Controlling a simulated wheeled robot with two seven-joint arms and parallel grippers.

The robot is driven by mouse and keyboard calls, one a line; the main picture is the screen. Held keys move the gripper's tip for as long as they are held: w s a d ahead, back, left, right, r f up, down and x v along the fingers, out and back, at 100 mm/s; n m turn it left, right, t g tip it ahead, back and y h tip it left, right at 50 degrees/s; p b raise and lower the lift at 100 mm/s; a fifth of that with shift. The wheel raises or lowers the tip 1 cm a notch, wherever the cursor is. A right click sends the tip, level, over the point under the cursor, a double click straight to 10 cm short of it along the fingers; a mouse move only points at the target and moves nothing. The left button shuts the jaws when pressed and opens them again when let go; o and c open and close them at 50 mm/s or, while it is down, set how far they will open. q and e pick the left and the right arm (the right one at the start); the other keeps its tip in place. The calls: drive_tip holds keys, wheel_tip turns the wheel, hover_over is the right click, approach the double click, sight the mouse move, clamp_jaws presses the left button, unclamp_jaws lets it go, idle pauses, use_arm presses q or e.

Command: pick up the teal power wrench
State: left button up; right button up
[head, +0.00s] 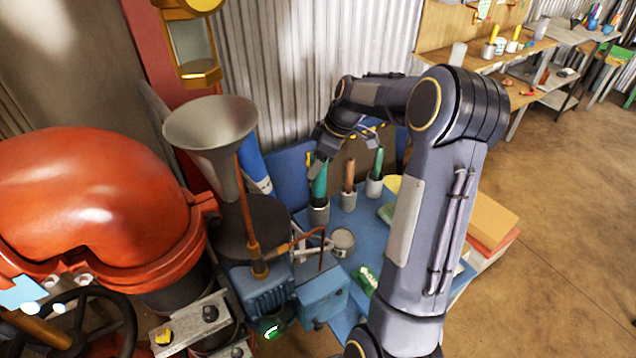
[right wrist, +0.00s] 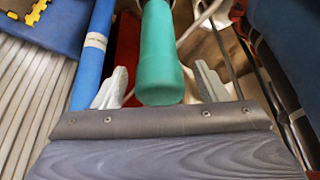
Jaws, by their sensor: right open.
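In the right wrist view the thick teal handle (right wrist: 160,52) lies between my two pale fingers, one on each side. The right gripper (right wrist: 160,88) is open, and a gap shows beside the handle at the fingers. My left gripper is not in view.
A brown-handled tool (head: 349,175) and a green-handled tool (head: 377,162) stand in holders to the right of the wrench. A grey funnel (head: 212,128) and large orange machine (head: 90,200) crowd the left. A small round can (head: 342,241) sits nearer on the blue bench.

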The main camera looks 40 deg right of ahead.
drive_tip(key=shift+x, duration=0.85)
drive_tip(key=shift+c, duration=0.5)
drive_tip(key=shift+d+r, duration=0.1)
clamp_jaws()
